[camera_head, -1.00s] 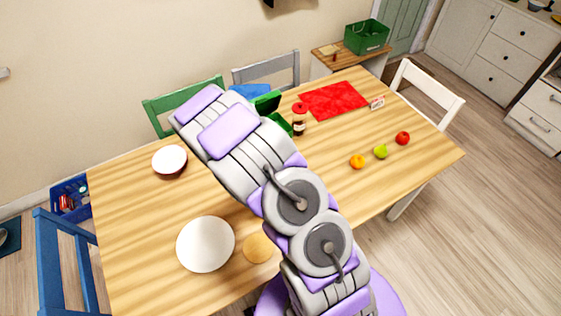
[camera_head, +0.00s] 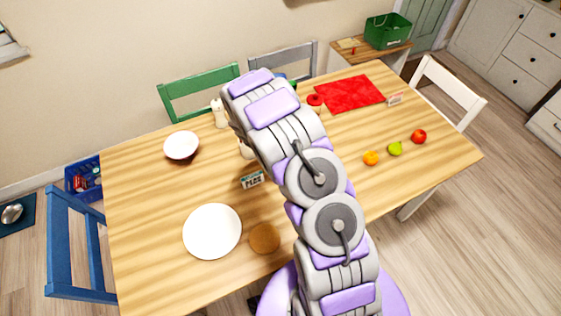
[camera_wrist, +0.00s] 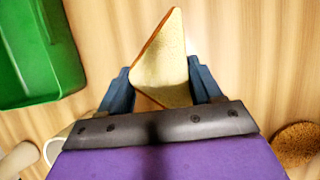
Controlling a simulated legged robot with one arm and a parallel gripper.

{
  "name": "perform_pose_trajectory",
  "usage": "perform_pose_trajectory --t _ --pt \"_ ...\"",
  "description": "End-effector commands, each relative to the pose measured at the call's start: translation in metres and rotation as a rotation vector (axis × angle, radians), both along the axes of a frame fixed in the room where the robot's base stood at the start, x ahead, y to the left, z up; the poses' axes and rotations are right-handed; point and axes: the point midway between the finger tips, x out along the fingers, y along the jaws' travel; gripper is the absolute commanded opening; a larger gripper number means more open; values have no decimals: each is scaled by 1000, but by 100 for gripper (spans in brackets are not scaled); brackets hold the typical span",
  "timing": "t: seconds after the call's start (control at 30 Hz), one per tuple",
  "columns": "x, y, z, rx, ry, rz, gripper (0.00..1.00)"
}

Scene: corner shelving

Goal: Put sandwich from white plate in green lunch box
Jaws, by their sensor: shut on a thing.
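My gripper (camera_wrist: 160,84) is shut on a triangular sandwich (camera_wrist: 165,58), with one blue finger on each side of it in the wrist view. The sandwich's pale bread face shows, with a brown crust along its left edge. The green lunch box (camera_wrist: 40,45) is at the upper left of the wrist view, apart from the sandwich, with part of its inside showing. The white plate (camera_head: 212,231) is empty at the table's near left.
A round brown coaster (camera_head: 264,238) lies beside the plate. A small clock (camera_head: 252,180), a white bowl (camera_head: 181,146) and a pale bottle (camera_head: 220,113) stand on the table (camera_head: 145,215). A red placemat (camera_head: 350,93) and fruit, including an orange (camera_head: 371,158), are to the right.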

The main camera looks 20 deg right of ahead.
Motion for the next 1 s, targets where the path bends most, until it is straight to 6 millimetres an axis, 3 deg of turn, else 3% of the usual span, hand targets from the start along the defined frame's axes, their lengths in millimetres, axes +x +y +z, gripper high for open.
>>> perform_pose_trajectory --t 0.23,0.57,0.9,0.93,1.0 --pt "21 -8 -2 0 -2 0 57" --pt "21 -8 -37 0 -1 1 57" --pt "21 -8 -39 0 -2 1 57" --pt "21 -8 -39 0 -2 1 66" --pt "21 -8 -38 0 -2 0 73"
